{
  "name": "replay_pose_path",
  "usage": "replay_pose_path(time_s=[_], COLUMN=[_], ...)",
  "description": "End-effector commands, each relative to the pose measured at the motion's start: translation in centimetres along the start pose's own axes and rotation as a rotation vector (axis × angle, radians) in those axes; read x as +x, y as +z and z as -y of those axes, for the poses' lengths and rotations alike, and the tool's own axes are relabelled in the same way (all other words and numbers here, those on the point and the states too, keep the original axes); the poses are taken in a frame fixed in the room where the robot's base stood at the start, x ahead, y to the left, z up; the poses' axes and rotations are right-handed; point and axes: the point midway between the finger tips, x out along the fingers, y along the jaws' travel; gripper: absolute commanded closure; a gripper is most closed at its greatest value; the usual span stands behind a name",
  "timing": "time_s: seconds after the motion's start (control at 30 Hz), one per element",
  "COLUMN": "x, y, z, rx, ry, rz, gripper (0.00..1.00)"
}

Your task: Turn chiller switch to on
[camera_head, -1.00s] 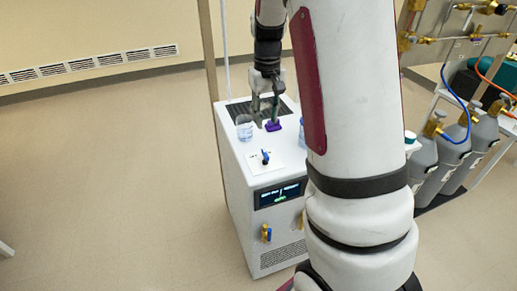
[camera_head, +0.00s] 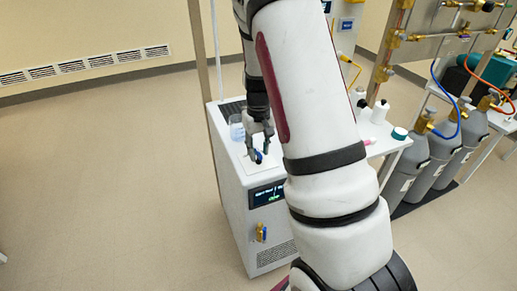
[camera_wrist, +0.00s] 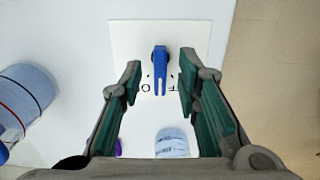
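The chiller is a white box (camera_head: 233,190) with a lit front display (camera_head: 266,196). Its blue lever switch (camera_wrist: 160,72) sits on a white label plate (camera_wrist: 125,40) on the chiller's top, and also shows in the head view (camera_head: 259,157). In the wrist view the lever points down the picture, between partly hidden letters on either side. My gripper (camera_wrist: 158,75) is open, with one green-padded finger on each side of the lever and visible gaps to both. In the head view my gripper (camera_head: 258,152) is right at the switch, covering part of it.
A clear beaker (camera_head: 236,127) stands on the chiller top, and a container with blue contents (camera_wrist: 28,95) shows at the left of the wrist view. Another clear blue-tinted vessel (camera_wrist: 172,143) and a purple item (camera_wrist: 118,148) are near my gripper. Gas cylinders (camera_head: 440,150) stand to the right.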

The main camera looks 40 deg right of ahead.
Motion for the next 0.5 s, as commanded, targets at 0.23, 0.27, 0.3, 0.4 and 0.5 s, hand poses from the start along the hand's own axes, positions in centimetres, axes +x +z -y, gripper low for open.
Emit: replay_pose_path(time_s=[0.23,0.27,0.3,0.4,0.5], x=[-0.04,-0.04,-0.04,-0.05,-0.05], y=[0.0,-0.01,0.0,-0.01,-0.01], z=[0.01,0.01,0.01,0.01,0.01], rx=[0.0,0.0,0.0,0.0,0.003], ry=[0.0,0.0,0.0,0.0,0.0], rz=[0.0,0.0,0.0,0.0,0.0], gripper=[0.95,1.0,1.0,1.0,1.0])
